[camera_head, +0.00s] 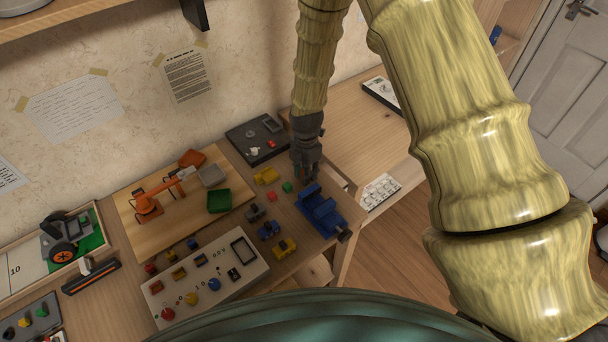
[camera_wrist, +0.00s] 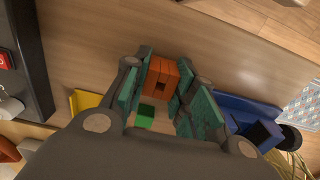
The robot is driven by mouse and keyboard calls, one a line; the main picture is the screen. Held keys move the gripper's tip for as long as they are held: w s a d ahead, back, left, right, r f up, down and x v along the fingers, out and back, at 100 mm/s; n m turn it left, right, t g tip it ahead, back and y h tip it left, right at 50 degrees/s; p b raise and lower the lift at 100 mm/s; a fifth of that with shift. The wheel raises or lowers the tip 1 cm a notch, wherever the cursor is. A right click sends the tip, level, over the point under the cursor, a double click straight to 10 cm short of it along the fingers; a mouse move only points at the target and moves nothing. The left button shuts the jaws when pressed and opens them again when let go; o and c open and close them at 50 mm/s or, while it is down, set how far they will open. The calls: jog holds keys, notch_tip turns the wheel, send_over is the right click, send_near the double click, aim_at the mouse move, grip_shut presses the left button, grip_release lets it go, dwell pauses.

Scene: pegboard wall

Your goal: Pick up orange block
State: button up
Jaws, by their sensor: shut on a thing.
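The orange block (camera_wrist: 161,78) shows in the wrist view between the two green-padded fingers of my gripper (camera_wrist: 164,88). In the head view my gripper (camera_head: 308,172) points down over the right part of the workbench, just behind the blue vise-like device. The orange block cannot be made out there, hidden by the fingers. I cannot tell whether the block touches the bench.
A green block (camera_head: 287,186) and a red block (camera_head: 271,191) lie left of my gripper. A yellow piece (camera_head: 266,175) and a dark device (camera_head: 256,138) are farther left. The blue device (camera_head: 320,212) stands close in front.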

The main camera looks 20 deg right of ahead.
notch_tip(320, 180, up, 10)
jog(key=b, duration=0.2)
dwell(0.5)
